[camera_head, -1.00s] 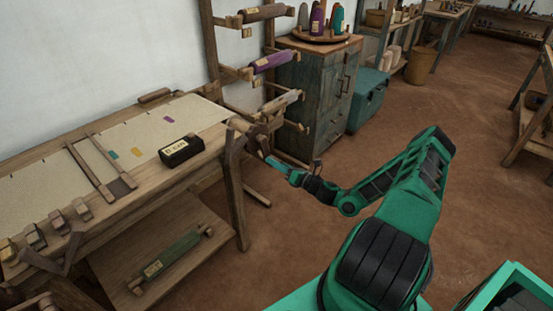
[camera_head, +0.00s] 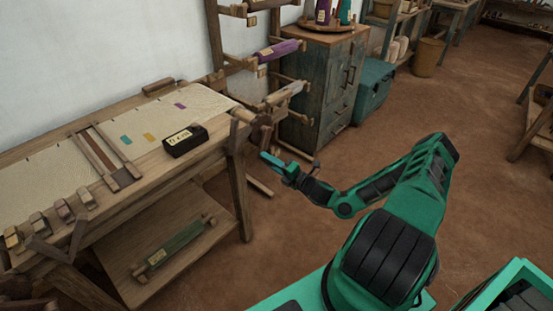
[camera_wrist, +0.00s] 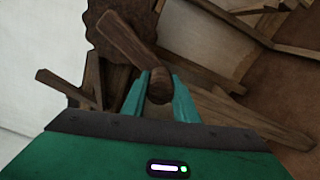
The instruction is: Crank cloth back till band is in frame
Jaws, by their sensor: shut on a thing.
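Pale cloth (camera_head: 50,175) lies along the loom bed (camera_head: 160,190). It carries a teal band mark (camera_head: 126,140), a gold one (camera_head: 149,137) and a purple one (camera_head: 180,105). All three lie right of the slatted wooden frame (camera_head: 105,155), outside it. My gripper (camera_head: 266,158) is at the loom's right end. In the wrist view, its two teal fingers (camera_wrist: 160,95) are shut on the round wooden crank handle (camera_wrist: 158,84). The crank arm (camera_wrist: 125,40) runs up and left from it, in front of a toothed wheel (camera_wrist: 108,32).
A rack with wound rolls (camera_head: 278,50) and a blue-grey cabinet (camera_head: 325,90) stand behind my gripper. A green roll (camera_head: 178,245) lies on the lower shelf.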

